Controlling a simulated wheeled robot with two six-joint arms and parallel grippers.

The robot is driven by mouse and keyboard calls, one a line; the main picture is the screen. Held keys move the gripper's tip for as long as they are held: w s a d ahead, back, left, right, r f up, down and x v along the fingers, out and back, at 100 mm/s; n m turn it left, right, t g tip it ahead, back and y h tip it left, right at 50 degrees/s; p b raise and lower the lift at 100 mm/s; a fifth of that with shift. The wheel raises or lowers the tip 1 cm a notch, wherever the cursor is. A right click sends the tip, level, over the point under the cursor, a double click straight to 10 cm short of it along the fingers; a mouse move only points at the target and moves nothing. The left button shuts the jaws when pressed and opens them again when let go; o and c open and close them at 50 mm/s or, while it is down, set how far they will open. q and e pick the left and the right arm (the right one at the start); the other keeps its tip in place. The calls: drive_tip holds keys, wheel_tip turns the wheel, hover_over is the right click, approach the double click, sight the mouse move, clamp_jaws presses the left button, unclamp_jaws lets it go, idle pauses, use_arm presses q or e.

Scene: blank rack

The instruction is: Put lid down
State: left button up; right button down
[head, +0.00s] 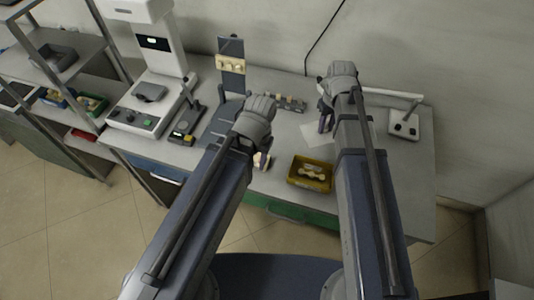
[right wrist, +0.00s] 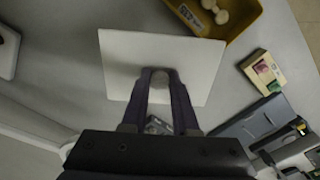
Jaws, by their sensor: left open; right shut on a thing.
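A small round grey piece, which looks like the lid (right wrist: 161,79), sits between the fingertips of my right gripper (right wrist: 161,73) in the right wrist view. Those fingers are shut on it, over the middle of a flat white square (right wrist: 118,52). I cannot tell whether the lid touches the square. In the head view my right gripper (head: 326,122) points down over the white square (head: 313,140), and the lid is hidden there. My left gripper (head: 261,152) is open, low over the bench beside a small cream block (head: 264,163), which also shows in the right wrist view (right wrist: 262,70).
A yellow tray (head: 293,180) with pale round pieces stands at the bench's front, between my arms. A dark stand (head: 231,48) and a small rack (head: 291,104) are behind. A tall white instrument (head: 160,60) is left; a white lamp base (head: 404,125) is right.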

sight(253, 183)
drive_tip(key=shift+a+m, duration=0.25)
drive_tip(key=shift+m, duration=0.15)
drive_tip(key=shift+w+m, duration=0.1)
drive_tip(key=shift+m, duration=0.5)
use_arm(q)
drive_tip(key=shift+a, duration=0.2)
use_arm(e)
drive_tip(key=m, duration=0.5)
drive_tip(key=shift+f, duration=0.1)
use_arm(q)
wheel_tip(253, 183, down, 10)
drive_tip(key=b, duration=1)
use_arm(e)
wheel_tip(253, 183, down, 10)
drive_tip(key=shift+r, duration=0.1)
use_arm(q)
drive_tip(key=shift+f, duration=0.1)
drive_tip(key=shift+f+b, duration=0.2)
drive_tip(key=shift+b, duration=0.1)
use_arm(e)
drive_tip(key=shift+f, duration=0.3)
use_arm(q)
drive_tip(key=shift+r, duration=0.1)
use_arm(e)
drive_tip(key=c, duration=0.7)
unclamp_jaws()
drive_tip(key=shift+r, duration=0.1)
